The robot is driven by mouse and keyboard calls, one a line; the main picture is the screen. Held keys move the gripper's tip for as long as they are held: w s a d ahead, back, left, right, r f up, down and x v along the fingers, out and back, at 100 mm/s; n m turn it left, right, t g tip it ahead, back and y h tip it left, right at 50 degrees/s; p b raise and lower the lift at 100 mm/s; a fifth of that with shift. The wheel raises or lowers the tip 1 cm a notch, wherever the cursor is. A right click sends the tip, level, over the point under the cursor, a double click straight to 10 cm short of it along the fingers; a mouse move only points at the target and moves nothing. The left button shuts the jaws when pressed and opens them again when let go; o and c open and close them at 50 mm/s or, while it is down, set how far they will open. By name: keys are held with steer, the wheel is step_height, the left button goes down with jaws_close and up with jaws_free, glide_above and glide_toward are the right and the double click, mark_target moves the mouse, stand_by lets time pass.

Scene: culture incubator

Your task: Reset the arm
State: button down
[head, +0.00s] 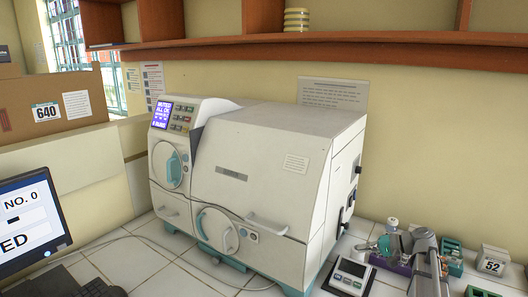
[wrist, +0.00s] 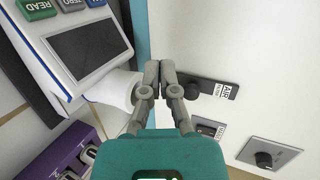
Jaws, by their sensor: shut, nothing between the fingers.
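My gripper (wrist: 160,72) is in the wrist view with its two grey fingers together and nothing between them. Its teal body fills the bottom middle of that view. The fingertips are in front of the incubator's white side panel, close to a black knob labelled AIR (wrist: 194,88). I cannot tell whether they touch it. In the head view the white incubator (head: 262,160) stands on the tiled bench, with round doors, handles and a lit display. A grey arm part, which seems mine, shows at the lower right there.
A small meter with READ and ZERO buttons (wrist: 88,48) stands left of the fingers; it also shows in the head view (head: 349,275). A purple rack (wrist: 75,150) is at lower left. A block marked 52 (head: 491,261) is at right. A shelf (head: 330,46) runs above.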

steer(key=s+a+f+g+h, duration=0.1)
steer(key=s+a+f, duration=0.1)
steer(key=a, duration=0.1)
steer(key=s+a+f+n+g+h, duration=0.1)
steer(key=s+a+f+h, duration=0.1)
steer(key=s+a, duration=0.1)
steer(key=s+a+f+n+g+h+p, duration=0.1)
steer(key=s+a+f+h, duration=0.1)
steer(key=a, duration=0.3)
steer(key=shift+s+a+g, duration=0.2)
steer(key=shift+s+g, duration=0.1)
steer(key=shift+g, duration=0.1)
steer(key=s+a+h, duration=0.1)
steer(key=s+h, duration=0.1)
steer(key=s, duration=0.1)
steer(key=s+a+f+n+g+h+p, duration=0.1)
steer(key=s+a+h, duration=0.1)
steer(key=s, duration=0.1)
steer(key=s+a+f+n+h, duration=0.1)
steer(key=s+h, duration=0.1)
steer(key=s, duration=0.1)
steer(key=shift+a+f+p, duration=0.2)
steer(key=shift+p, duration=0.1)
steer(key=shift+s+n+h, duration=0.5)
steer(key=shift+s+h, duration=0.05)
steer(key=shift+h, duration=0.15)
